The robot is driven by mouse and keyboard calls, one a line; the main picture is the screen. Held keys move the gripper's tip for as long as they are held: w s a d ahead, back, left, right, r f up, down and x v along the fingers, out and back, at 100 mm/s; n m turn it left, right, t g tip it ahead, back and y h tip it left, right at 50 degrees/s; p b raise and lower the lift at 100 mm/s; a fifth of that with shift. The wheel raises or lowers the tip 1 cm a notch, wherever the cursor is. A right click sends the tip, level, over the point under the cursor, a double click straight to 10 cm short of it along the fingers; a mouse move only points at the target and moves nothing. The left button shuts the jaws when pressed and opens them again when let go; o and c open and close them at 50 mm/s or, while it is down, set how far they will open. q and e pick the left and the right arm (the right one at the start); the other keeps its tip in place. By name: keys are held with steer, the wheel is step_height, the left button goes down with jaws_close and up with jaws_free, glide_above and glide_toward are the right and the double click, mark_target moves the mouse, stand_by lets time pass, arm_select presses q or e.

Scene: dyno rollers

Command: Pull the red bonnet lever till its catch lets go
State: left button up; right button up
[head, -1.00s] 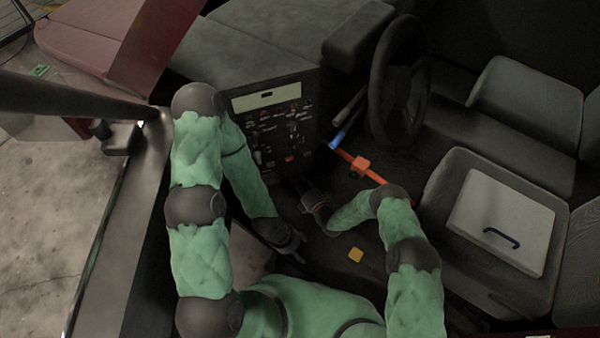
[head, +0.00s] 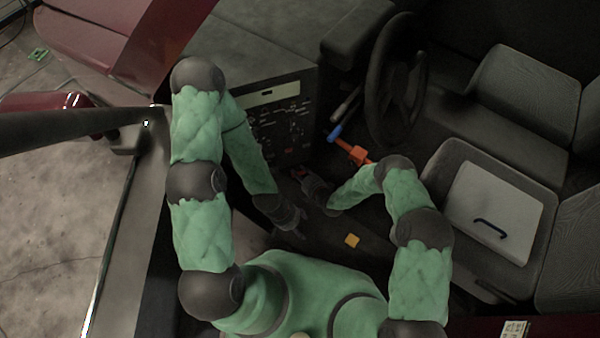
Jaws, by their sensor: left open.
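A small red piece (head: 299,172), which looks like the red bonnet lever, shows low under the dark dash panel (head: 285,135). My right gripper (head: 301,175) is at this red piece, its fingertips around or beside it; I cannot tell which, nor whether they touch. Its jaws are small and dark here, so their opening is unclear. The lever's base and its catch cannot be made out. My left gripper (head: 299,231) is open and empty, lower in the picture, over the dark floor and apart from the lever.
An orange bar with a blue end (head: 355,153) stands beside my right forearm, below the steering wheel (head: 395,80). A yellow block (head: 351,240) lies on the floor. The door frame (head: 120,220) is on the left.

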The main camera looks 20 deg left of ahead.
steer(key=o, duration=0.4)
steer(key=v, duration=1.2)
steer(key=shift+d, duration=0.1)
stand_by(0.4)
steer(key=s+d+m+g+h, duration=0.35)
steer(key=d+m, duration=0.65)
steer(key=m, duration=0.4)
steer(key=s+d+r+m+g+h, duration=0.1)
steer(key=s+d+r+m+g, duration=0.1)
steer(key=s+m, duration=0.4)
steer(key=s+d+r+m+g+h, duration=0.1)
steer(key=s+d+r+m+g, duration=0.1)
steer(key=s+m, duration=0.5)
steer(key=d+r+m, duration=0.1)
steer(key=d+m, duration=0.1)
steer(key=shift+s+d+r+g, duration=0.2)
steer(key=shift+d+g, duration=0.15)
steer(key=shift+d, duration=0.05)
